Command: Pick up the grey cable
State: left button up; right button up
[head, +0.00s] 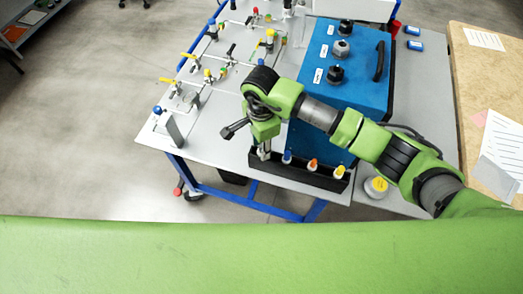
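A black rack (300,175) sits along the front edge of the grey table and holds a row of small coloured-top pieces. A blue one (287,156), an orange one (312,164) and a yellow one (339,171) stand upright in it. My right gripper (264,152) points down over the left end of the rack. A pale grey piece shows at its tip, but I cannot tell whether this is the grey cable or part of the gripper. Whether the fingers are open or shut is not visible. My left gripper is not in view.
A blue box (372,95) with black knobs and a handle stands behind the rack. A panel of valves and fittings (215,75) covers the table's left part. A yellow-topped round container (378,185) stands right of the rack. A wooden board (485,90) with papers lies far right.

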grip_shut()
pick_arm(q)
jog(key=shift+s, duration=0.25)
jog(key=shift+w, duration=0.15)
pick_arm(e)
jog(key=shift+r+b, duration=0.3)
jog(key=shift+r, duration=0.1)
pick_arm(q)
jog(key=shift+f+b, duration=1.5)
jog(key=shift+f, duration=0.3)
pick_arm(e)
notch_tip(320, 180, up, 24)
jog(key=shift+r, duration=0.15)
